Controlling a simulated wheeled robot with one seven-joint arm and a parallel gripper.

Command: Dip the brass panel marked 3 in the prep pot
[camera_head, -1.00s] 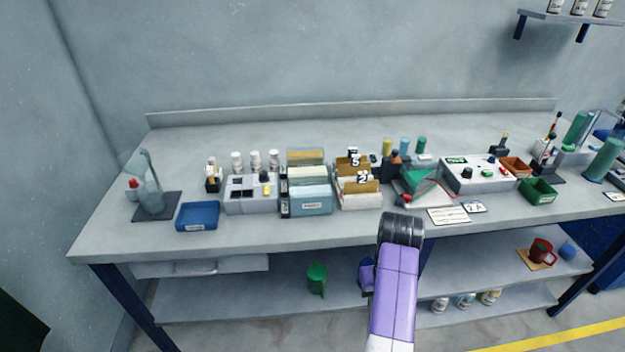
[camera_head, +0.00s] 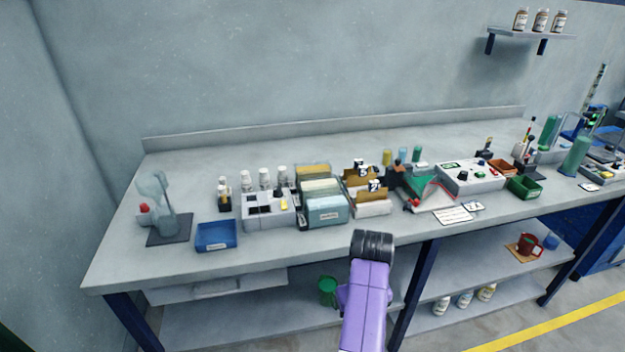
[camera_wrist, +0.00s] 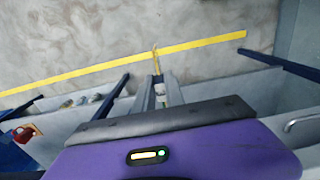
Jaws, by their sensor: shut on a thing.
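In the wrist view my gripper (camera_wrist: 160,80) has its two grey fingers close together on a thin brass-coloured panel (camera_wrist: 156,60), seen nearly edge-on. Its number is not visible. In the head view only my purple arm and its dark end show, in front of the bench; the fingers and the panel are hidden. A row of box-like pots (camera_head: 327,213) stands mid-bench, with yellowish, pale and light-blue parts. The front one bears a label too small to read, so I cannot tell which is the prep pot. My gripper is apart from them.
Right of the pots, a rack (camera_head: 375,208) holds brass panels, one marked 2 (camera_head: 372,197) and another behind it (camera_head: 354,182). A blue tray (camera_head: 216,236) and a grey block (camera_head: 268,216) stand to the left. The bench's front strip (camera_head: 280,245) is mostly clear.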

